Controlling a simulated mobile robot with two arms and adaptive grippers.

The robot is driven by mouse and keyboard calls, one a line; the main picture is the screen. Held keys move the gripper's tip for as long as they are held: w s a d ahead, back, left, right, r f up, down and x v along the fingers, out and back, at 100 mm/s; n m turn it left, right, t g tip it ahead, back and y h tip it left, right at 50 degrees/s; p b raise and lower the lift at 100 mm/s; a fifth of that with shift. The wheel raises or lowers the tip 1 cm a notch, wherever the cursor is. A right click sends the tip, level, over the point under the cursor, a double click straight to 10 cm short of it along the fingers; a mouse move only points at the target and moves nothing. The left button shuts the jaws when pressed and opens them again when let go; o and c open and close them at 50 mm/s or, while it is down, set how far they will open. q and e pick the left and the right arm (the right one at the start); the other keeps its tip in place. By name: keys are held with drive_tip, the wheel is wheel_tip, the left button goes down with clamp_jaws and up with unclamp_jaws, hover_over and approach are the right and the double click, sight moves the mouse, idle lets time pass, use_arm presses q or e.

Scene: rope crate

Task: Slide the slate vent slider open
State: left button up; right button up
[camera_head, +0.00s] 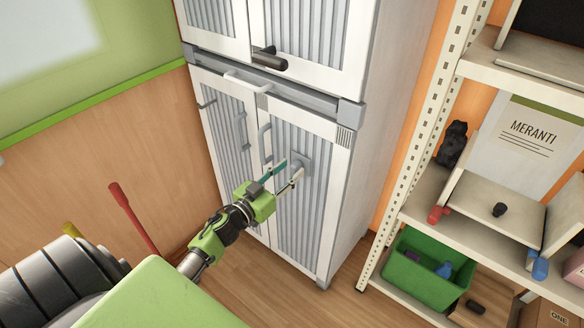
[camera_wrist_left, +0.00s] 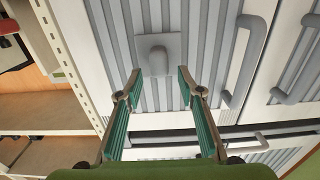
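The slate vent slider, a grey plate with a rounded knob (camera_head: 302,162), is on the ribbed lower right door of the white cabinet (camera_head: 345,205). It also shows in the left wrist view (camera_wrist_left: 158,48). My left gripper (camera_head: 284,172) is in front of that door, its fingers pointing at the slider. In the left wrist view my left gripper (camera_wrist_left: 159,76) has its two green-padded fingers apart with nothing between them. The knob lies just beyond the fingertips, roughly centred between them, and appears apart from them. My right gripper is in neither view.
Grey door handles (camera_head: 265,143) are left of the slider. A cream shelf rack (camera_head: 420,120) with a green crate (camera_head: 428,270) stands to the right. Wooden floor (camera_head: 345,300) is clear before the cabinet.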

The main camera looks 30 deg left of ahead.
use_arm(q)
drive_tip(key=shift+w+d, duration=0.1)
drive_tip(key=shift+w, duration=0.85)
clamp_jaws()
drive_tip(key=d, duration=0.2)
drive_tip(key=d+p, duration=0.2)
drive_tip(key=d, duration=0.1)
drive_tip(key=shift+s+d+r, duration=0.1)
drive_tip(key=shift+s+d, duration=0.15)
drive_tip(key=shift+d, duration=0.45)
